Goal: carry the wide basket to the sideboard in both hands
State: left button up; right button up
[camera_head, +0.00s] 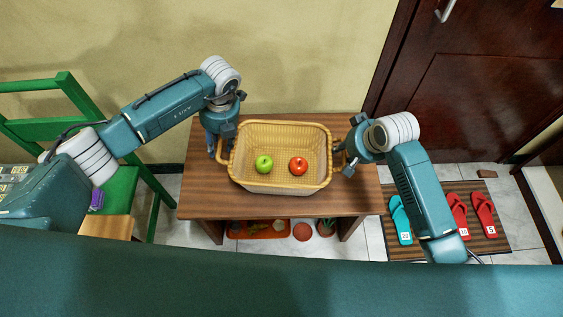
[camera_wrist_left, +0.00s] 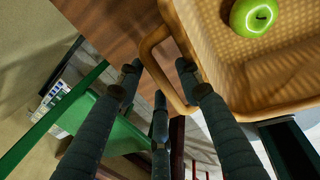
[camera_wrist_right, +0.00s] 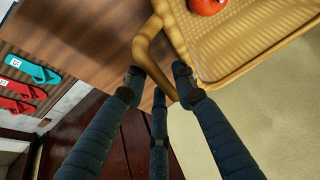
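The wide tan wicker basket (camera_head: 290,130) is level over the wooden table and appears to rest on it. A green apple (camera_head: 264,164) and a red apple (camera_head: 298,166) lie inside. My left gripper (camera_head: 222,145) is at the basket's left handle (camera_wrist_left: 152,62). In the left wrist view its fingers (camera_wrist_left: 158,80) stand apart on either side of the handle bar. My right gripper (camera_head: 344,158) is at the right handle (camera_wrist_right: 145,50). In the right wrist view its fingers (camera_wrist_right: 158,82) also stand apart around the bar. Contact with the bars is not clear.
The wooden table (camera_head: 235,205) stands against the yellow wall, with a red tray (camera_head: 258,229) and pots below. A green chair (camera_head: 120,185) is at left. A mat with slippers (camera_head: 457,214) lies at right, before a dark door (camera_head: 490,90).

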pick_arm(q)
jog(key=shift+c, duration=0.5)
pick_arm(e)
jog(key=shift+c, duration=0.6)
pick_arm(q)
jog(key=c, duration=0.4)
pick_arm(e)
jog(key=c, duration=0.4)
pick_arm(q)
grip_shut()
pick_arm(e)
grip_shut()
pick_arm(q)
jog(key=shift+r, duration=0.1)
pick_arm(e)
jog(key=shift+r, duration=0.15)
